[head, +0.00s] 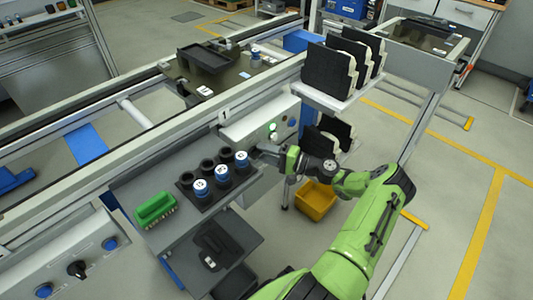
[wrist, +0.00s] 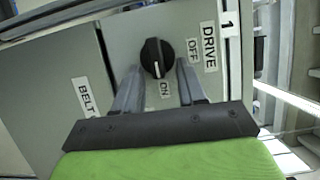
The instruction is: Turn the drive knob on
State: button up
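The drive knob (wrist: 152,58) is black and round with a raised grip and a pale line running up and down in the wrist view. An OFF label (wrist: 193,49) is to its right, an ON label (wrist: 165,89) below it and a DRIVE label (wrist: 209,46) further right. The line's lower end lies towards ON. My gripper (wrist: 157,68) is open, with one finger either side of the knob's lower part. I cannot tell whether they touch it. In the head view my gripper (head: 257,153) is at the grey control box, and the knob is hidden.
A BELT label (wrist: 82,95) is on the neighbouring panel. A yellow bin (head: 315,201) is below.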

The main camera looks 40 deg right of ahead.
jog(key=p+v, duration=0.1)
jog(key=v, duration=1.4)
jog(key=shift+s+p, duration=0.4)
jog(key=shift+d, duration=0.15)
